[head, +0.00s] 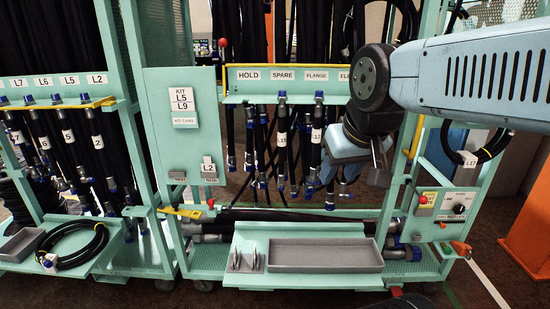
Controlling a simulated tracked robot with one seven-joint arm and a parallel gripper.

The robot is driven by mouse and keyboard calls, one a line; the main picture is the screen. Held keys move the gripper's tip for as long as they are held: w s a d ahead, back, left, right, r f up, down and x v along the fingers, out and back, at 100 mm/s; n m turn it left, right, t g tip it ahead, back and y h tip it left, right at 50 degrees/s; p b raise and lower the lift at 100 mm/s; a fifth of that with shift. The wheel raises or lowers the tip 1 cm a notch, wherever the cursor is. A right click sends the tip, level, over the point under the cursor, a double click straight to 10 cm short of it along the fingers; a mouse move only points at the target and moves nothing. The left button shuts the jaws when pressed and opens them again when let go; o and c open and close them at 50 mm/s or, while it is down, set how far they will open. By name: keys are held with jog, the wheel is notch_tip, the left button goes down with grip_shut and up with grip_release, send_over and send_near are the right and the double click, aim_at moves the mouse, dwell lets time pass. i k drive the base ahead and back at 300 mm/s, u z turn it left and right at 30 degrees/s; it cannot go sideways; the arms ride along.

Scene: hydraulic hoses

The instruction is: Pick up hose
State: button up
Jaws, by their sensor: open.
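Several black hoses with blue and silver fittings hang from the green rack's labelled rail (290,98). One hose tagged L12 (317,134) hangs just left of my gripper (329,173), and another tagged L15 (282,138) hangs further left. My arm reaches in from the right, and my blue gripper points down and left beside the hanging hoses. It is open; I see nothing held in it. I cannot tell whether it touches the L12 hose. My gripper and wrist hide part of the hoses behind them.
A grey tray (325,253) sits on the rack's lower shelf. A coiled hose (72,245) lies on the left shelf, and one tagged L17 (468,158) hangs at right. A kit panel (186,130) stands left of the rail. Upright posts flank the hanging area. Floor shows at right.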

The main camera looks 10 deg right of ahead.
aim_at(282, 97)
jog(key=k, duration=1)
jog(key=u, duration=0.55)
jog(key=i, duration=2)
jog(key=z, duration=1)
jog(key=k, duration=0.85)
jog(key=z, duration=0.15)
jog(key=i, duration=0.35)
